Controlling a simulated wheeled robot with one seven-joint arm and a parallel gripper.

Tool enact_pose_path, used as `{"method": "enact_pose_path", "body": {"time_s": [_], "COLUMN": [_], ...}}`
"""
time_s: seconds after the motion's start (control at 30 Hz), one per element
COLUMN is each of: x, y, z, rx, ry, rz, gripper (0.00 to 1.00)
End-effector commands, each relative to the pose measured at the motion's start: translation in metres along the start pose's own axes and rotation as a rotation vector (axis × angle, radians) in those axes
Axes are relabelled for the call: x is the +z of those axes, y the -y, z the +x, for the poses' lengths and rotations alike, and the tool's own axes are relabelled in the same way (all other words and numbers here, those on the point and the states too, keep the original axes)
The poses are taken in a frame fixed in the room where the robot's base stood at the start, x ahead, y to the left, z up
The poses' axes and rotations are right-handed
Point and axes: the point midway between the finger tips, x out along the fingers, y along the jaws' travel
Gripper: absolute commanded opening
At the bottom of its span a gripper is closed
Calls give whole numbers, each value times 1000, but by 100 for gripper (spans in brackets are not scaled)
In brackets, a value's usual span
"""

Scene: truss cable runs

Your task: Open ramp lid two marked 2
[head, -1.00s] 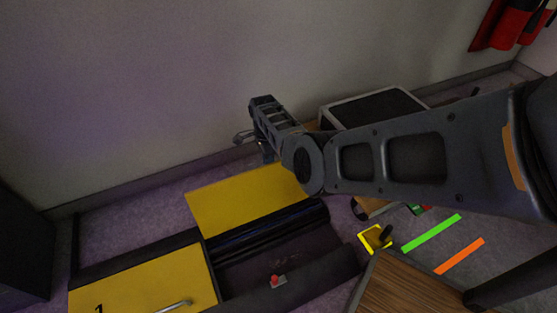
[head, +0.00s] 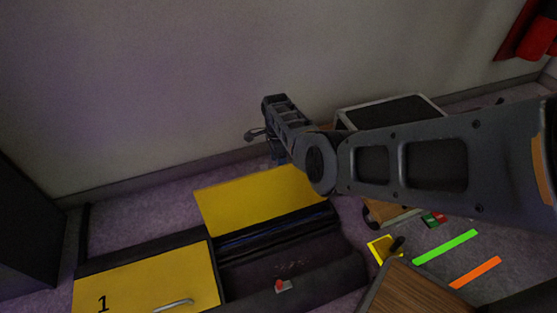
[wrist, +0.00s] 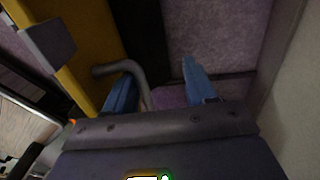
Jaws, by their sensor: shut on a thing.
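The second yellow lid (head: 262,199) stands raised behind its open dark channel in the head view; no number shows on its visible face. In the wrist view the yellow lid (wrist: 92,50) is on the left, with its grey bar handle (wrist: 118,68) curving down between the blue fingers of my gripper (wrist: 160,88). My gripper is shut on this handle, which lies close to the left finger. In the head view my arm reaches over behind the lid, and the fingers are mostly hidden by my arm links.
Yellow lid 1 (head: 145,283) lies closed to the left, with its own handle. Dark cables (head: 275,234) run in the open channel, and a red-topped piece (head: 283,286) sits on its front edge. The wall (head: 150,90) stands close behind. A wooden-topped box (head: 415,292) is at front right.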

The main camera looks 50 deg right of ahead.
Motion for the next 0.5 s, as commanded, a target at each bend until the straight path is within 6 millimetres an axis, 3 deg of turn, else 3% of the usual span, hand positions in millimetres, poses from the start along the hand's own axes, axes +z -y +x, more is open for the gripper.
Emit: {"method": "enact_pose_path", "body": {"time_s": [0.27, 0.5], "x": [-1, -1], "y": [0, 3], "z": [-4, -47], "rx": [-6, -11], "ry": [-2, -2], "rz": [0, 0], "gripper": [38, 38]}}
